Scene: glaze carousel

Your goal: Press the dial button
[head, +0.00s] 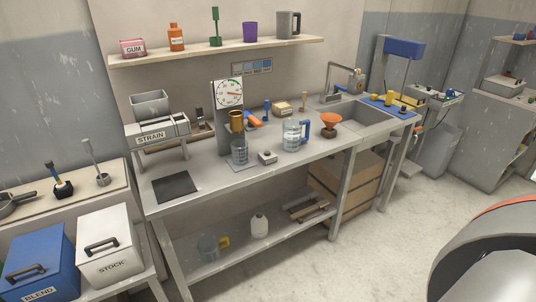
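The dial (229,93) is a round white face with a green arc and a red mark, on a grey upright stand at the back of the metal bench. A brass-coloured cup (236,121) and an orange handle (254,120) sit just below it. A clear beaker (239,152) stands under the cup. A small light-grey box with a dark raised top (267,157) sits on the bench to the right of the beaker; it looks like a button, but I cannot tell for sure that it is the dial's. Neither of my grippers is in view.
A clear jug with a blue handle (293,135) and an orange funnel (331,122) stand right of the small box. The STRAIN machine (155,133) and a dark mat (175,187) are at left. Bare floor (335,250) lies in front of the bench.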

